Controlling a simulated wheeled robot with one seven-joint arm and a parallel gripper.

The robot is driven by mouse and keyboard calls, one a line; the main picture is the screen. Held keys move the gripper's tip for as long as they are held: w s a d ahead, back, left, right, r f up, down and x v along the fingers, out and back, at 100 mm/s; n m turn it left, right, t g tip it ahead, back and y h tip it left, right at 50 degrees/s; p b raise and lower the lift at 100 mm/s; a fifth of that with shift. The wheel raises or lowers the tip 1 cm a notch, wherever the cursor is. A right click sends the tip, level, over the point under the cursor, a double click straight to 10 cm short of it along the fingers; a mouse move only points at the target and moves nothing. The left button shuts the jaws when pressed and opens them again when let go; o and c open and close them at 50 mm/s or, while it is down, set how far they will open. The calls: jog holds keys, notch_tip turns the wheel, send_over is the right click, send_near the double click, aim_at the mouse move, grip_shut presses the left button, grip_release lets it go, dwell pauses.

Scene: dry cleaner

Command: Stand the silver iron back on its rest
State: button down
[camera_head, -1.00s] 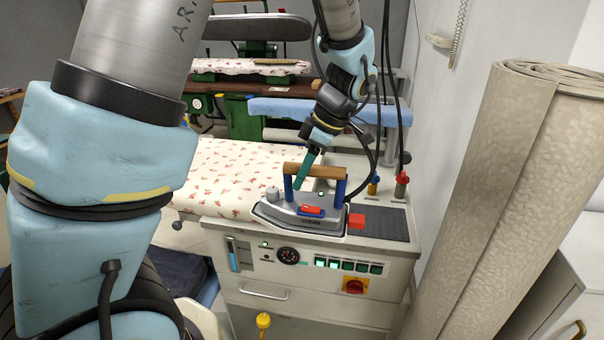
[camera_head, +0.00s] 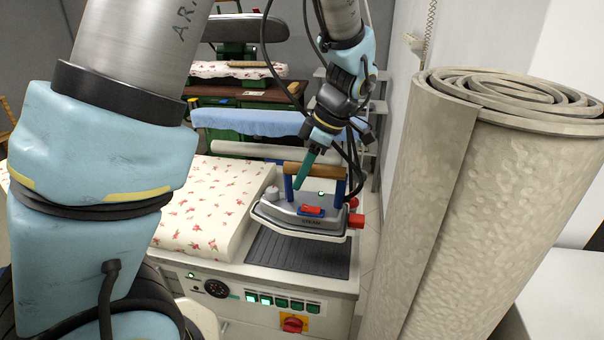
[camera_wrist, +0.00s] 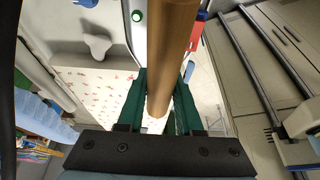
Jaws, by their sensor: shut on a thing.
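The silver iron (camera_head: 290,219) has a wooden handle (camera_head: 327,172) on blue posts and a red part on top. My gripper (camera_head: 302,180) is shut on the handle, its green fingers on either side. In the wrist view, the handle (camera_wrist: 170,50) runs between the fingers of my gripper (camera_wrist: 160,85). The iron is roughly level and appears held above the dark ribbed rest (camera_head: 290,257) on the right of the ironing station. The iron hides the rest's back part, and the gap beneath it is hard to judge.
A padded floral board (camera_head: 205,215) lies left of the rest. Green-lit buttons and a red-yellow switch (camera_head: 292,324) are on the station's front. A large rolled carpet (camera_head: 440,200) stands close on the right. Black hoses hang behind the iron.

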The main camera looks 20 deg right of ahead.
aim_at(307, 201)
jog(key=shift+w+f+b, duration=0.1)
jog(key=shift+f+b, duration=3.2)
jog(key=shift+f, duration=1.15)
jog(key=shift+f+b, duration=0.5)
jog(key=shift+f, duration=0.1)
jog(key=c, duration=0.5)
grip_release()
jog(key=shift+o, duration=0.5)
jog(key=shift+f, duration=0.2)
jog(key=o, duration=0.4)
jog(key=shift+r, duration=0.1)
jog(key=shift+r+p, duration=3.25)
jog(key=shift+r, duration=1.3)
